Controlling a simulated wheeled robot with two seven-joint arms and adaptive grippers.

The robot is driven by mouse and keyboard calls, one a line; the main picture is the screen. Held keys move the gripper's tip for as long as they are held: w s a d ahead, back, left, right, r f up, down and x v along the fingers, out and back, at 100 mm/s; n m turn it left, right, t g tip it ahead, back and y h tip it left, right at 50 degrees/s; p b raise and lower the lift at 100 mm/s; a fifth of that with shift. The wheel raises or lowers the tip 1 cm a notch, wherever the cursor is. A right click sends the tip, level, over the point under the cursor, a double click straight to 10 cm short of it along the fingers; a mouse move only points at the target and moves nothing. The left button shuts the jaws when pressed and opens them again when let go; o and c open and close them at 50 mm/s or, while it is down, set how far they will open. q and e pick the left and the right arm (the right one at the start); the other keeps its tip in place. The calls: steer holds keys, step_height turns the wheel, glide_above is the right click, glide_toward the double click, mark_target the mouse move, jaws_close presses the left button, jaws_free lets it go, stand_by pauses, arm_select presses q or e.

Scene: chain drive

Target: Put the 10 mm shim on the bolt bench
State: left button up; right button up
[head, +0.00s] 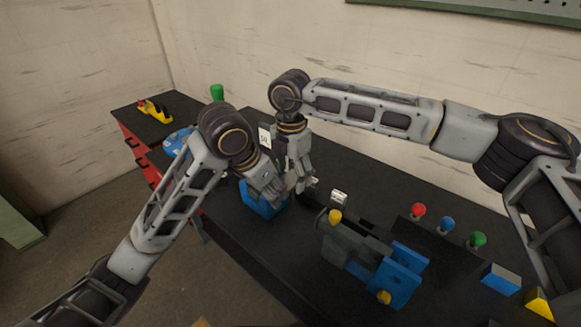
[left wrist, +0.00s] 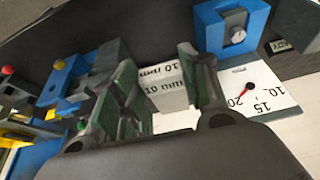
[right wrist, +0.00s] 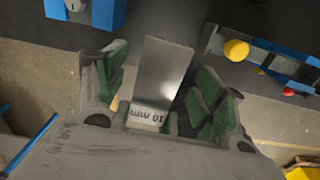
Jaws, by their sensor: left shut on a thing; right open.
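The 10 mm shim is a flat grey metal plate with a white "10 mm" label. In the right wrist view the shim (right wrist: 164,68) stands between the spread green-padded fingers of my right gripper (right wrist: 160,95), which is open. In the left wrist view the shim's label (left wrist: 168,86) shows between the fingers of my left gripper (left wrist: 170,95), which is shut on it. In the head view my left gripper (head: 274,194) and my right gripper (head: 300,186) are close together above the dark bench (head: 235,222); they largely hide the shim. I cannot tell which surface is the bolt bench.
A blue block (head: 258,204) is just below the grippers. A grey and blue vise-like fixture (head: 348,246) with yellow knobs stands to the right. Beyond it are red (head: 418,210), blue (head: 447,224) and green (head: 478,239) knobs. A white card (head: 264,138) stands behind.

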steer(key=shift+f, duration=0.15)
steer(key=c, duration=1.4)
arm_select(q)
steer(key=o, duration=1.4)
steer(key=shift+c, duration=0.2)
steer(key=shift+a+r, duration=0.1)
steer(key=shift+r, duration=0.1)
steer(key=v, duration=1.1)
steer(key=shift+s+r, duration=0.15)
steer(key=shift+r, duration=0.05)
steer(key=shift+a, duration=0.1)
